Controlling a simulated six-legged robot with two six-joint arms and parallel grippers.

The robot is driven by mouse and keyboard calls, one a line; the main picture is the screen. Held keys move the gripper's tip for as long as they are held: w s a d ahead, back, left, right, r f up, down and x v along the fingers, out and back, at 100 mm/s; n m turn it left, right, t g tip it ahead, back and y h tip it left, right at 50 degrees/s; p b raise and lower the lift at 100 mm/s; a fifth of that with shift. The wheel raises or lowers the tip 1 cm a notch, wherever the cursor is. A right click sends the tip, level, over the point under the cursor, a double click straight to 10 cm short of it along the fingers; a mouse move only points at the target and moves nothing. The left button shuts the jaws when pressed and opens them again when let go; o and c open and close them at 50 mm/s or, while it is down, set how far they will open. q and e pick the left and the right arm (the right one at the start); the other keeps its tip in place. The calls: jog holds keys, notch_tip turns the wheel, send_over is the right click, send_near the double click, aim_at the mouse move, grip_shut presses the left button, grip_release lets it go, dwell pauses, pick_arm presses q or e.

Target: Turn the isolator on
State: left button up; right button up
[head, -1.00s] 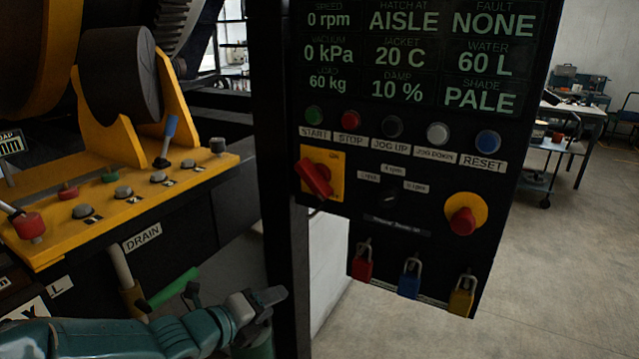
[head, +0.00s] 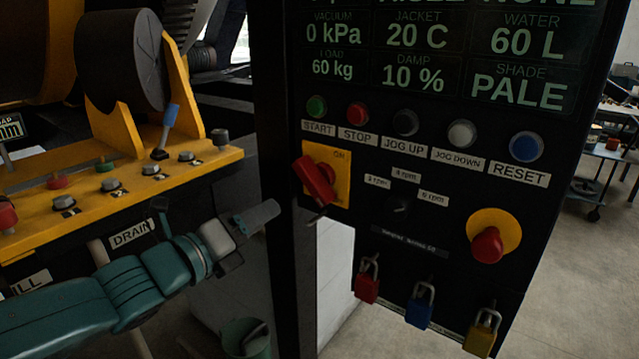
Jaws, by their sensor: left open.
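The isolator is a red rotary handle (head: 316,180) on a yellow plate (head: 343,185), at the left edge of the black control panel. The handle lies diagonally, from upper left to lower right. An ON label shows at the plate's upper right, away from the handle's ends. My left gripper (head: 256,218) is to the left of the isolator and a little lower in the picture. It is open, apart from the handle, with nothing seen between its fingers; one finger shows best. My right gripper is not in view.
Coloured buttons (head: 406,123) run above the isolator. A red stop knob (head: 487,245) on yellow sits to the right. Red (head: 367,285), blue (head: 419,310) and yellow (head: 482,338) padlocks hang below. A yellow lever console (head: 110,195) stands left. Floor at right is open.

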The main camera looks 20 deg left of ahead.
pick_arm(q)
jog(key=s+r, duration=0.2)
jog(key=s, duration=0.1)
send_near(308, 184)
jog(key=w, duration=0.1)
jog(key=p+x, duration=0.1)
jog(key=x, duration=0.1)
jog(key=p+x, duration=0.1)
jog(key=x, duration=0.1)
jog(key=shift+w+d+r, duration=0.1)
jog(key=shift+d+r, duration=0.1)
jog(key=shift+d, duration=0.15)
jog(key=x, duration=0.2)
jog(key=p+x, duration=0.1)
jog(key=x, duration=0.2)
jog(key=shift+w+a+f+p, duration=0.1)
jog(key=shift+w+f+p, duration=0.2)
jog(key=shift+w, duration=0.15)
jog(key=shift+r, duration=0.1)
jog(key=shift+d+r, duration=0.1)
jog(key=shift+d, duration=0.1)
jog(key=shift+w+f, duration=0.3)
jog(key=shift+w, duration=0.2)
jog(key=shift+s+r, duration=0.15)
jog(key=shift+s, duration=0.05)
grip_shut()
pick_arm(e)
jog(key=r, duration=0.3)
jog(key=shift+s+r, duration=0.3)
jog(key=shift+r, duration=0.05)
